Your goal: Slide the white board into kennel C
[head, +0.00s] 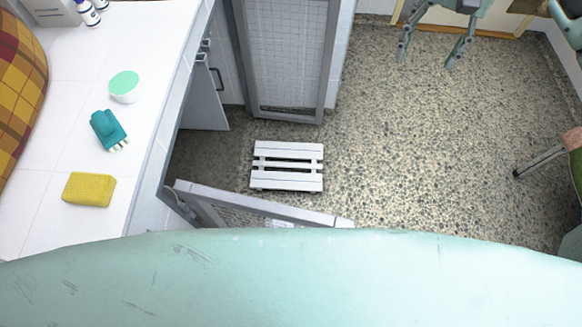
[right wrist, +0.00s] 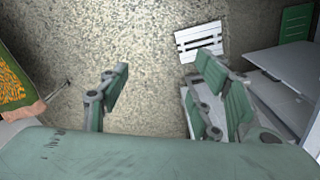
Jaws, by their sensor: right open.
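The white slatted board (head: 288,150) lies flat on the speckled floor between two open kennel doors, in front of a dark low opening. It also shows in the right wrist view (right wrist: 200,36), beyond my fingers. My right gripper (head: 430,52) is at the top right of the head view, open and empty, well apart from the board. Its spread fingers also show in the right wrist view (right wrist: 158,88). My left gripper is not in view. I cannot tell which kennel is C; no letter is readable.
A mesh door (head: 290,55) stands open behind the board, and another open door (head: 260,208) is in front of it.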

